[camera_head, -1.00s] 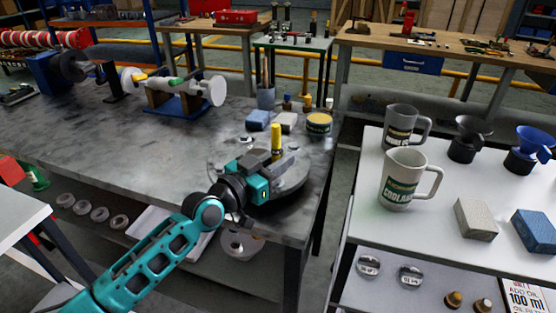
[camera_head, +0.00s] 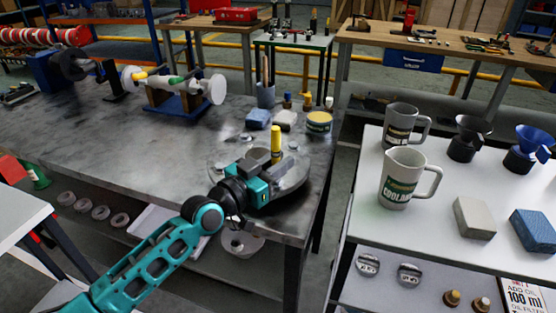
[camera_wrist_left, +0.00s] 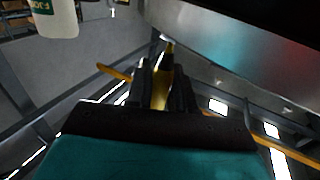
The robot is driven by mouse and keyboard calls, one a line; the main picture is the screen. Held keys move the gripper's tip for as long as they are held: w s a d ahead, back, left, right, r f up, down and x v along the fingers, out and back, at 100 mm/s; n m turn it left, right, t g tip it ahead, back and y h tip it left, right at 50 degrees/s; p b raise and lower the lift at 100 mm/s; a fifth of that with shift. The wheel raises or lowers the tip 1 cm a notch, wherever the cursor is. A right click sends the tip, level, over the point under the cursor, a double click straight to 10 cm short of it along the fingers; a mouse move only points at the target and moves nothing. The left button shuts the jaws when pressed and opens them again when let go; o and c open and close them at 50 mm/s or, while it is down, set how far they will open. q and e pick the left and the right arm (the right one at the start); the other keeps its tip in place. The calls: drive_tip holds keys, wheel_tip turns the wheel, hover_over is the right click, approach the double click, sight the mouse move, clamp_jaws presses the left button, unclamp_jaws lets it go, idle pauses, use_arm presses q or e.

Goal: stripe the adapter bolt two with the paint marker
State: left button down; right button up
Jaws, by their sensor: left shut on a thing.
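My left gripper (camera_head: 272,164) is shut on the yellow paint marker (camera_head: 276,141). The marker stands upright in its grip, above a round grey adapter plate (camera_head: 292,183) at the near right corner of the workbench. In the left wrist view the two dark fingers (camera_wrist_left: 163,85) clasp the yellow marker (camera_wrist_left: 160,92), whose narrow end points up the picture. My gripper and wrist cover much of the plate, so I cannot tell which bolt is number two or whether the tip touches it. My right gripper is not in view.
Blue (camera_head: 257,118) and pale (camera_head: 285,120) blocks, a yellow-topped tin (camera_head: 319,122) and a blue cup (camera_head: 266,96) stand behind the plate. A white side table (camera_head: 440,215) with coolant jugs (camera_head: 404,178) is at right. The bench's middle (camera_head: 130,150) is clear.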

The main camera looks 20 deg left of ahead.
sight(278, 139)
use_arm(q)
drive_tip(key=shift+w+a+f+b, duration=0.1)
drive_tip(key=shift+w+b, duration=0.2)
drive_tip(key=shift+w, duration=0.05)
idle(0.6)
drive_tip(key=shift+r+p, duration=0.35)
drive_tip(key=shift+p, duration=0.1)
idle(0.9)
drive_tip(key=shift+r+p, duration=2.4)
drive_tip(key=shift+r, duration=0.1)
